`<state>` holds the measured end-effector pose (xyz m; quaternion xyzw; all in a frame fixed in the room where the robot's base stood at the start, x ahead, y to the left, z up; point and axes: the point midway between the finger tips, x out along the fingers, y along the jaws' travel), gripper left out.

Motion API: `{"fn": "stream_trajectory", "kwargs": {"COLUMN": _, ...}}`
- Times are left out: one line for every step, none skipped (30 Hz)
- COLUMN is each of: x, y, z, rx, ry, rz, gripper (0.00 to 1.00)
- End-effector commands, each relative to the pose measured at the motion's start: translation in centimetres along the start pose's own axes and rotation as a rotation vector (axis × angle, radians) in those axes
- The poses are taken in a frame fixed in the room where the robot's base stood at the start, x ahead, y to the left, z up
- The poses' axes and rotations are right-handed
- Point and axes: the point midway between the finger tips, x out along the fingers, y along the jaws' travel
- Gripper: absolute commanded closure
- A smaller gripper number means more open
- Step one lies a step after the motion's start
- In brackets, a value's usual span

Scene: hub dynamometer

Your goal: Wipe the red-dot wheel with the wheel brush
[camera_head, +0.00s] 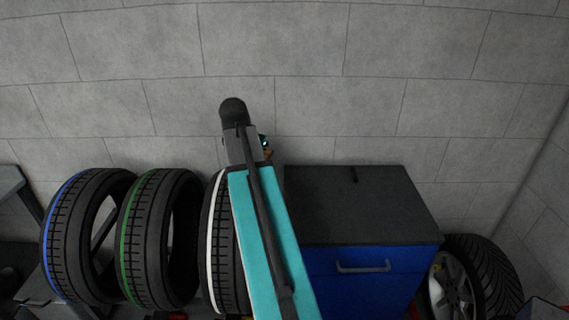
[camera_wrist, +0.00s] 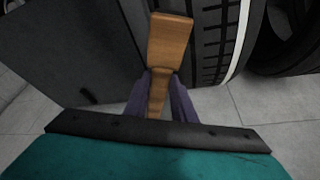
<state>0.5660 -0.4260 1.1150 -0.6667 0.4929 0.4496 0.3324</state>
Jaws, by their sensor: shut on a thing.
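My gripper (camera_wrist: 158,95) is shut on a wooden piece, seemingly the handle of the wheel brush (camera_wrist: 170,45). The wood stands out between the two purple fingers in the wrist view, and no bristles show. In the head view my arm hides most of the gripper; a small brown bit shows beside its end. A wheel with a silver rim and black tire (camera_head: 484,285) leans at the lower right in the head view, partly behind the blue cabinet. A small yellowish mark shows on its rim; I cannot make out a red dot on any wheel.
Tires with a blue stripe (camera_head: 75,238), a green stripe (camera_head: 150,240) and a white stripe (camera_head: 216,250) stand upright in a row at left. A blue cabinet (camera_head: 350,280) with a dark top stands right of my arm. A grey block wall (camera_head: 290,45) is behind.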

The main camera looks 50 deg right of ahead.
Motion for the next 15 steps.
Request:
{"fn": "stream_trajectory", "kwargs": {"x": -0.6, "y": -1.6, "z": 1.1, "rx": -0.046, "ry": 0.001, "rz": -0.02, "gripper": 0.95}}
{"fn": "stream_trajectory", "kwargs": {"x": -0.8, "y": -2.4, "z": 1.7, "rx": -0.073, "ry": 0.001, "rz": -0.03, "gripper": 0.95}}
{"fn": "stream_trajectory", "kwargs": {"x": -1.2, "y": -3.5, "z": 2.5, "rx": -0.11, "ry": 0.002, "rz": -0.045, "gripper": 0.95}}
{"fn": "stream_trajectory", "kwargs": {"x": -1.5, "y": -4.3, "z": 3.1, "rx": -0.137, "ry": 0.002, "rz": -0.056, "gripper": 0.95}}
{"fn": "stream_trajectory", "kwargs": {"x": -1.8, "y": -5.2, "z": 3.7, "rx": -0.164, "ry": 0.002, "rz": -0.068, "gripper": 0.95}}
{"fn": "stream_trajectory", "kwargs": {"x": -2.2, "y": -6.2, "z": 4.5, "rx": -0.2, "ry": 0.001, "rz": -0.083, "gripper": 0.95}}
{"fn": "stream_trajectory", "kwargs": {"x": -2.5, "y": -7.0, "z": 5.2, "rx": -0.229, "ry": 0.001, "rz": -0.094, "gripper": 0.95}}
{"fn": "stream_trajectory", "kwargs": {"x": -2.8, "y": -7.8, "z": 5.9, "rx": -0.256, "ry": 0.002, "rz": -0.104, "gripper": 0.95}}
{"fn": "stream_trajectory", "kwargs": {"x": -3.3, "y": -8.8, "z": 6.8, "rx": -0.293, "ry": 0.001, "rz": -0.119, "gripper": 0.95}}
{"fn": "stream_trajectory", "kwargs": {"x": -3.6, "y": -9.5, "z": 7.5, "rx": -0.319, "ry": 0.001, "rz": -0.13, "gripper": 0.95}}
{"fn": "stream_trajectory", "kwargs": {"x": -3.9, "y": -10.3, "z": 8.2, "rx": -0.348, "ry": 0.001, "rz": -0.142, "gripper": 0.95}}
{"fn": "stream_trajectory", "kwargs": {"x": -4.4, "y": -11.2, "z": 9.1, "rx": -0.384, "ry": 0.0, "rz": -0.156, "gripper": 0.95}}
{"fn": "stream_trajectory", "kwargs": {"x": -4.7, "y": -11.9, "z": 9.9, "rx": -0.413, "ry": 0.001, "rz": -0.167, "gripper": 0.95}}
{"fn": "stream_trajectory", "kwargs": {"x": -5.0, "y": -12.6, "z": 10.6, "rx": -0.439, "ry": 0.001, "rz": -0.178, "gripper": 0.95}}
{"fn": "stream_trajectory", "kwargs": {"x": -5.5, "y": -13.5, "z": 11.6, "rx": -0.477, "ry": 0.001, "rz": -0.193, "gripper": 0.95}}
